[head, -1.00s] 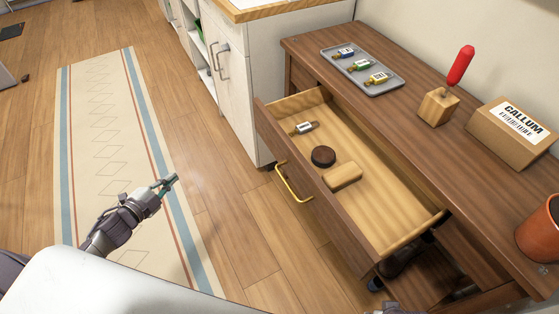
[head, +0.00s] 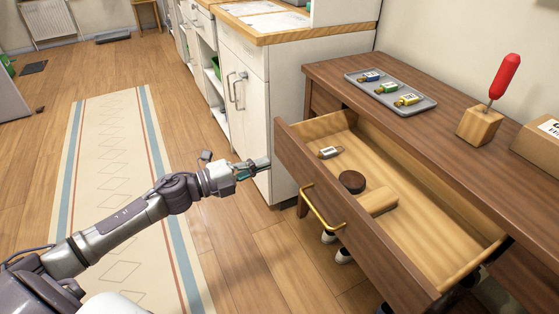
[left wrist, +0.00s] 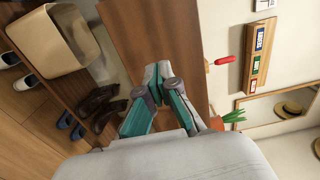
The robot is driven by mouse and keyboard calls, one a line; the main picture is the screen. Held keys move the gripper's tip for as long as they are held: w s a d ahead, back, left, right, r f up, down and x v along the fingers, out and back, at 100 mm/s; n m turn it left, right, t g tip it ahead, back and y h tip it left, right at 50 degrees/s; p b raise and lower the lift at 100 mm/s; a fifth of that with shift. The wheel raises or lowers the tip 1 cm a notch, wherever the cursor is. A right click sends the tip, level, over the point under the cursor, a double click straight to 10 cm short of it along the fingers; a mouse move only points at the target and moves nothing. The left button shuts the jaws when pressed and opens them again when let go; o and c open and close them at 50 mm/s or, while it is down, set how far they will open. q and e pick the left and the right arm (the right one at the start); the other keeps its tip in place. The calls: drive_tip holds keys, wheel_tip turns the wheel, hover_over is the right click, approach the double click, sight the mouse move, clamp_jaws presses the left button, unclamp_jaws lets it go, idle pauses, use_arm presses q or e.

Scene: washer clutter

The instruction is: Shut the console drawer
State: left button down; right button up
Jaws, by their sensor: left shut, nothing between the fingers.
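The console drawer (head: 372,245) is pulled out of the brown wooden console (head: 440,118). Its brass handle (head: 318,212) is on the front panel. Inside lie a small silver tagged item (head: 330,152), a dark round puck (head: 351,182) and a light wooden block (head: 378,201). My left gripper (head: 262,164) is shut and empty, in the air left of the drawer's front panel near its far corner, with a gap seeming to remain. In the left wrist view its teal-padded fingers (left wrist: 158,95) point toward a brown wooden surface. My right gripper is not in view.
A grey tray (head: 392,92) with several tagged items, a red-handled tool in a wooden block (head: 479,126) and a cardboard box (head: 537,146) stand on the console. A white cabinet (head: 243,100) stands beyond. Shoes (head: 343,255) lie beneath. Open floor with a runner rug (head: 115,180) lies left.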

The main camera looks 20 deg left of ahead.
sight(289, 155)
use_arm(q)
drive_tip(key=x, duration=0.4)
drive_tip(key=shift+w+d, duration=0.4)
drive_tip(key=shift+w, duration=0.1)
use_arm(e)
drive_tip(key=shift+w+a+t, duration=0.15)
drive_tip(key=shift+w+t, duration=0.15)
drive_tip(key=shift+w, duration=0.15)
use_arm(q)
drive_tip(key=shift+w+d+r, duration=0.15)
drive_tip(key=shift+w+d, duration=0.15)
drive_tip(key=shift+w, duration=0.05)
drive_tip(key=p+x, duration=0.1)
drive_tip(key=x, duration=1)
drive_tip(key=shift+w+d+p, duration=0.1)
drive_tip(key=shift+p, duration=0.25)
drive_tip(key=b+x, duration=0.1)
drive_tip(key=x, duration=0.8)
drive_tip(key=shift+w+d, duration=0.25)
drive_tip(key=shift+w, duration=0.1)
drive_tip(key=shift+w+r, duration=0.1)
drive_tip(key=shift+r, duration=0.05)
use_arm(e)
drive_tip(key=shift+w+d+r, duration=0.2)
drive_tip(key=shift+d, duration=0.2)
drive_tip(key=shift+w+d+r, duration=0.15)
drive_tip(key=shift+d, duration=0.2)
